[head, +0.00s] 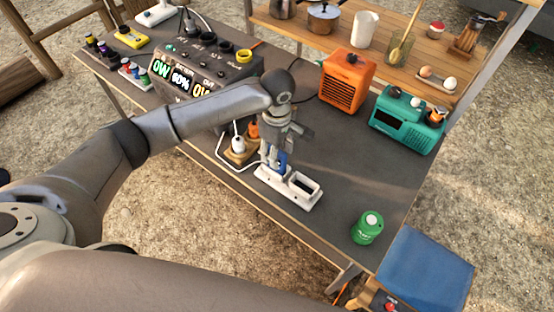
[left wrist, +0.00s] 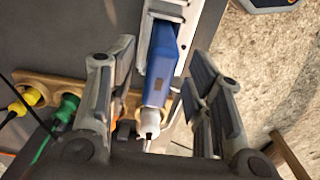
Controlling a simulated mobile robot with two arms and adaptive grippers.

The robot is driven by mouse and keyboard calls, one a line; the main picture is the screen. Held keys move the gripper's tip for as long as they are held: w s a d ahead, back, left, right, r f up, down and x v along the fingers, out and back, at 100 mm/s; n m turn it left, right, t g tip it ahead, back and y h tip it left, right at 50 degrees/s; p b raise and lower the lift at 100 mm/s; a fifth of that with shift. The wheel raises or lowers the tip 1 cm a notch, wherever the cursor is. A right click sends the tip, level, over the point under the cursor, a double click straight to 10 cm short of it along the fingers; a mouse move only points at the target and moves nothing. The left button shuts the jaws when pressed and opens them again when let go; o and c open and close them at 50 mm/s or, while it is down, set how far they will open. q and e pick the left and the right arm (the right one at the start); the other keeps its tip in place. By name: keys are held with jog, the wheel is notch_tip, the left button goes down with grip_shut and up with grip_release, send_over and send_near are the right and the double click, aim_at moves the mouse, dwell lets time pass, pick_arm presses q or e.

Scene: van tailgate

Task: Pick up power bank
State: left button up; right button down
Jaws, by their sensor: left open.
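The blue power bank (head: 283,161) stands in one slot of a white two-slot holder (head: 304,200) on the dark tabletop; the other slot is empty. In the left wrist view the power bank (left wrist: 163,62) runs from the white holder (left wrist: 187,30) toward me, with a white plug and cable at its near end. My left gripper (head: 274,157) is above the holder, pointing down. In the wrist view its open fingers (left wrist: 160,80) lie on either side of the power bank, with visible gaps. My right gripper is not in view.
A wooden socket strip (head: 238,154) with plugs and cables lies beside the holder. A power station (head: 200,80), an orange heater (head: 347,80), a teal radio (head: 406,122) and a green can (head: 367,228) stand around. The tabletop between holder and radio is clear.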

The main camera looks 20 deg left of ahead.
pick_arm(q)
notch_tip(320, 180, down, 4)
jog(key=shift+w+a+f, duration=0.1)
jog(key=shift+a+f, duration=0.05)
jog(key=shift+c, duration=0.4)
grip_shut()
